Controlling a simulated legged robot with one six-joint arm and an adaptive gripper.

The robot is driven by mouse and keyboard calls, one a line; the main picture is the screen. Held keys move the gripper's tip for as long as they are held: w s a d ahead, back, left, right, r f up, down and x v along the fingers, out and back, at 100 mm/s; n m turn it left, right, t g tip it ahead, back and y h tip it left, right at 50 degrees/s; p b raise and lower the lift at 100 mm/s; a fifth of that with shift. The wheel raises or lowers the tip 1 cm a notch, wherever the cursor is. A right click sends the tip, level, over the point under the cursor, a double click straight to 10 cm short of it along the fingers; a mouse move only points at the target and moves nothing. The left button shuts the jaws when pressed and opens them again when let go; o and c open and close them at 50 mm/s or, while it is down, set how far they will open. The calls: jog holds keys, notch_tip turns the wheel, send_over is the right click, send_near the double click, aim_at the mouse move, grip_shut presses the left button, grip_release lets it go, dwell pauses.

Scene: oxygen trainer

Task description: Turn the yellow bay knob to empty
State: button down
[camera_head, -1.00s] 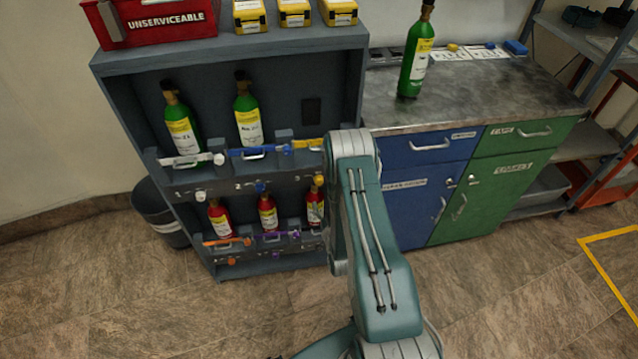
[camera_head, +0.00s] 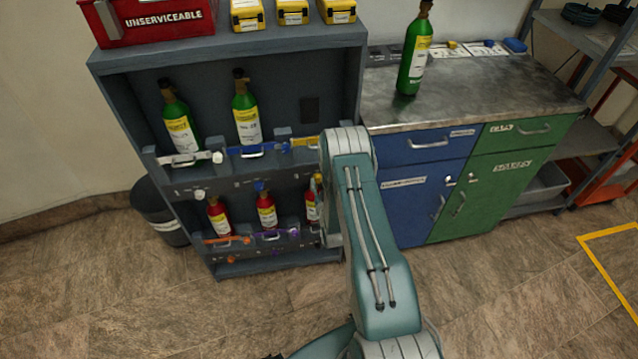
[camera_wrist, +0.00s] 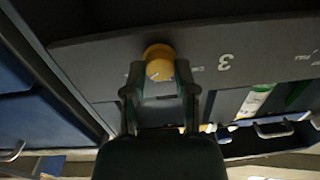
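The yellow knob (camera_wrist: 159,52) sits on the grey panel beside an upside-down "3" in the wrist view. My gripper (camera_wrist: 159,70) is at the knob, with one finger on each side of its lower part. The fingers are spread about as wide as the knob; firm contact cannot be made out. In the head view my arm hides the gripper and most of the area around the knob. The yellow latch bar (camera_head: 304,143) of the third upper bay shows left of my arm, and no bottle is visible in that bay.
Green bottles (camera_head: 180,125) stand in the other upper bays, with red bottles (camera_head: 266,211) below. A blue-and-green cabinet (camera_head: 405,205) adjoins the rack on the right, with a green bottle (camera_head: 414,55) on top. A dark bin (camera_head: 158,215) stands at left. The floor in front is clear.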

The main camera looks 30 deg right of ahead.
dwell(0.4)
jog(key=n, duration=0.5)
jog(key=shift+w+r+n, duration=0.1)
jog(key=shift+n, duration=0.2)
jog(key=n, duration=0.6)
jog(key=shift+a, duration=0.15)
jog(key=n, duration=0.6)
jog(key=shift+g, duration=0.3)
jog(key=n, duration=0.5)
jog(key=shift+a+f+n+h, duration=0.1)
jog(key=shift+f+n+h, duration=0.2)
jog(key=shift+f, duration=0.1)
jog(key=shift+c, duration=2)
grip_release()
